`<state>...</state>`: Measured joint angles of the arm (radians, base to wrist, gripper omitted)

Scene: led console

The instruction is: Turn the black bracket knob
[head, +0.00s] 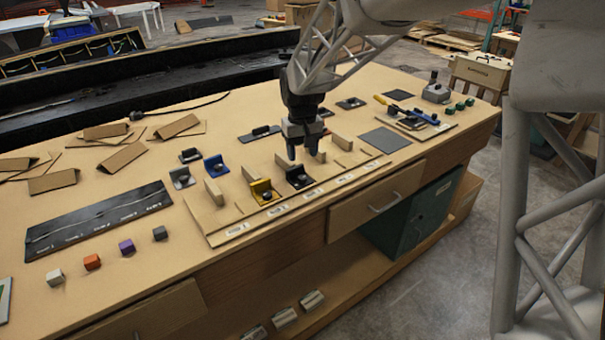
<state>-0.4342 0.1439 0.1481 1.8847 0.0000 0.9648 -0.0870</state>
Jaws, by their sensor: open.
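The black bracket (297,177) stands on the wooden rack at the front of the workbench, with a small dark knob at its front. The knob's turned position is too small to tell. My gripper (305,156) points down with its two fingers apart and nothing visible between them. In the picture it is just above and slightly right of the black bracket. I cannot tell its exact height, but no contact shows. A yellow bracket (262,191) with a dark knob stands just left of the black one.
Wooden dividers (214,191) and labels line the rack (222,222). Blue (215,164) and grey (181,178) brackets stand behind left. Small coloured blocks (127,247) and a black panel (95,217) lie at left. Tools (412,113) and a grey pad (385,140) lie at right.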

